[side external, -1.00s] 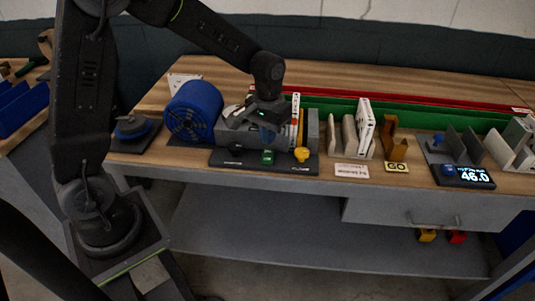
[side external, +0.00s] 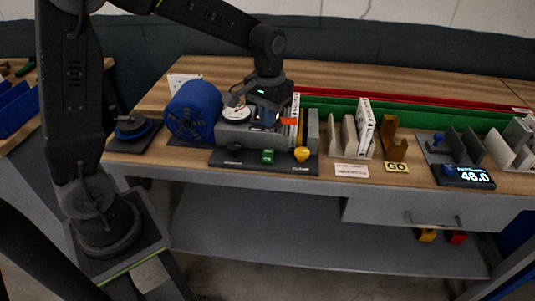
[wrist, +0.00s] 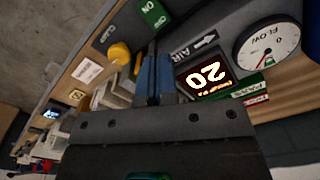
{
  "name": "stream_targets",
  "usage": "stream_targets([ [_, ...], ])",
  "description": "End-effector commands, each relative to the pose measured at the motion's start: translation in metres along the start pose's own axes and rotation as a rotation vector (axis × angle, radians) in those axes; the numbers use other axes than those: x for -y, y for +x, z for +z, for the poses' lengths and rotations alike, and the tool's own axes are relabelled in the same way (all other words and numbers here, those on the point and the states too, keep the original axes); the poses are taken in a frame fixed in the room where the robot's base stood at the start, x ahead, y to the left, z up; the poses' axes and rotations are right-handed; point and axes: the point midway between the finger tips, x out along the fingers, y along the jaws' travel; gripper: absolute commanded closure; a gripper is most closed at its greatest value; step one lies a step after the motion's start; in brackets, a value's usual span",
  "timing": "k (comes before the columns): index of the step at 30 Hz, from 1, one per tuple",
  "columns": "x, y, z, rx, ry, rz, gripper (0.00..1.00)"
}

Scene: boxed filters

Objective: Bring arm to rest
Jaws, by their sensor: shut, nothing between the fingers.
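My gripper (side external: 265,117) hangs over the grey test fixture (side external: 236,131) in the side external view. Its blue fingers (wrist: 153,78) are together with nothing between them in the wrist view. The fixture carries a round white flow gauge (side external: 236,114), which also shows in the wrist view (wrist: 268,45). A lit display reading 20 (wrist: 203,75) is beside the fingers in the wrist view. A green ON button (side external: 267,157) and a yellow clamp knob (side external: 302,154) sit at the fixture's front. I cannot tell whether the fingertips touch the fixture.
A blue fan (side external: 193,111) stands left of the fixture. To the right are white boxed filters (side external: 364,126) in a holder, a brown GO gauge (side external: 389,138) and a scale reading 46.0 (side external: 466,176). Green and red rails (side external: 430,117) run behind. The air above the bench looks clear.

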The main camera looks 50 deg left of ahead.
Motion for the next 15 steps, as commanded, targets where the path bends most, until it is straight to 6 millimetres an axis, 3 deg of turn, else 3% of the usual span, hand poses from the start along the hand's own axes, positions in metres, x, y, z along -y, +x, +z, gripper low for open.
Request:
stream_targets([
  [4, 0.000, -0.007, 0.005, -0.015, 0.007, 0.003, 1.00],
  [7, 0.001, -0.023, 0.019, -0.056, 0.027, 0.010, 1.00],
  [15, 0.008, -0.074, 0.095, -0.239, 0.124, 0.039, 1.00],
])
